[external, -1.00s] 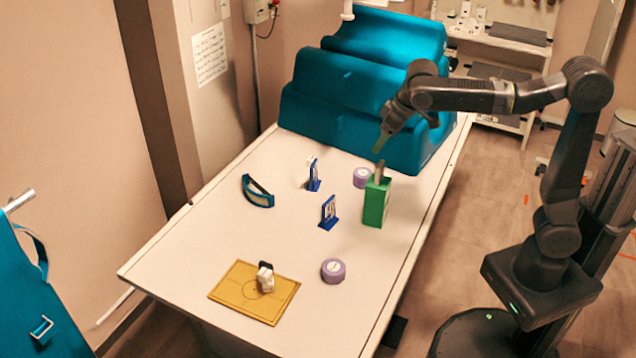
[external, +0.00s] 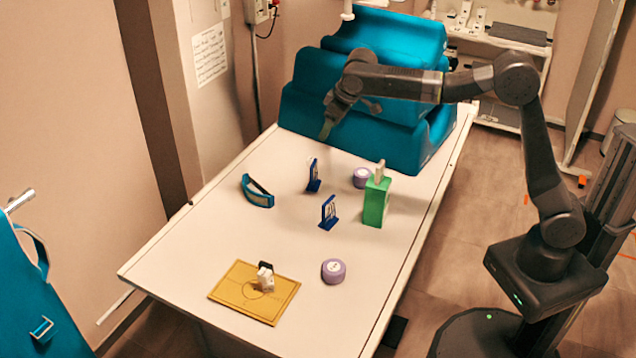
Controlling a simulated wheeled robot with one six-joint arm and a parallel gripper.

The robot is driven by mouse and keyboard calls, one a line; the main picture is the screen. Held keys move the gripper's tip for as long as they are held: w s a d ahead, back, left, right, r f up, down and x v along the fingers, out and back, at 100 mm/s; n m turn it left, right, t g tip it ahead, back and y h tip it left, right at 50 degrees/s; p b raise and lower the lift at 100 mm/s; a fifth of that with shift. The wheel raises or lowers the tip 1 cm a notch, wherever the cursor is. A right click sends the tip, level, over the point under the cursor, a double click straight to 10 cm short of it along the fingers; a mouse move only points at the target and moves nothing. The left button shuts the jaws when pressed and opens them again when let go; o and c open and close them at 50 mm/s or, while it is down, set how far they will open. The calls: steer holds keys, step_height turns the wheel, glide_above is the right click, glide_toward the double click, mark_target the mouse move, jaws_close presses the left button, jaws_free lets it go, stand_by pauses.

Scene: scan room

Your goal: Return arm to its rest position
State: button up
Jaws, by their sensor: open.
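My gripper (external: 327,129) is at the end of my arm, which reaches in from the right over the far part of the white table (external: 220,238). It points down and is open, with nothing visible between the fingers. It hangs above the table, in front of the teal cushions. A green box (external: 376,201) stands upright on the table to the lower right of the gripper, with a pale object (external: 380,170) sticking out of its top. The gripper is apart from both.
Two blue stands (external: 328,212), two purple round containers (external: 333,271) and a teal curved piece (external: 257,191) are on the table. A yellow board (external: 254,292) holds a small white and black item (external: 265,276). Teal cushions (external: 350,98) fill the far end.

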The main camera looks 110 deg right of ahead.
steer(key=w+d+f+p, duration=0.4)
steer(key=d+f, duration=0.3)
steer(key=d, duration=0.2)
steer(key=w+d+f+n+p, duration=0.1)
steer(key=w+d+f+p, duration=0.3)
steer(key=d+f, duration=0.3)
steer(key=shift+w+d+t, duration=0.3)
steer(key=shift+w+d, duration=0.45)
steer(key=shift+d, duration=0.45)
stand_by(0.6)
